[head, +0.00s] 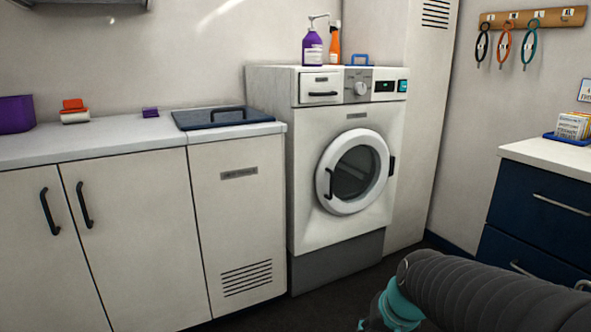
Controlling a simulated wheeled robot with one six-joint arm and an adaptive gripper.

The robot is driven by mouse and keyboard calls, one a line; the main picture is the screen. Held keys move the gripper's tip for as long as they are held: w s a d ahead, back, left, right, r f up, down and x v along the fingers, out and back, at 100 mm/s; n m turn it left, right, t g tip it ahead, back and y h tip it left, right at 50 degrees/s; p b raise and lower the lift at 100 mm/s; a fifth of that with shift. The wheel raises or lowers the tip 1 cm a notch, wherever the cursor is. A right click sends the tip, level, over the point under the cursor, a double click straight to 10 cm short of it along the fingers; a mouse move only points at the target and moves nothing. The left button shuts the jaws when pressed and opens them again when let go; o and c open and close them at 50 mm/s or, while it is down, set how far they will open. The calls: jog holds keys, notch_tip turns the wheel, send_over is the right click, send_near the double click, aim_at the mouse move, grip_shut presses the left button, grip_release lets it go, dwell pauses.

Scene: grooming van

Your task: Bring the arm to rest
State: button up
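My arm (470,290), in a dark ribbed sleeve with a teal joint at its end, reaches in from the lower right corner of the head view. It is low, in front of the washing machine (306,182) and beside the blue drawer unit (535,207). It touches nothing that I can see. My gripper is outside the picture, so its state is hidden.
A white counter (110,142) with cupboards runs along the left, with a dark lid (222,117) on it. Purple (312,47) and orange (334,47) bottles stand on the washing machine. Dark floor (335,282) shows in front of the machine.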

jog(key=s+r+n+t+h, duration=0.1)
jog(key=s+r, duration=0.4)
jog(key=s, duration=0.6)
jog(key=shift+s+d+r+n+h, duration=0.3)
jog(key=shift+s+d+n, duration=0.1)
jog(key=shift+n, duration=0.3)
jog(key=shift+a, duration=0.1)
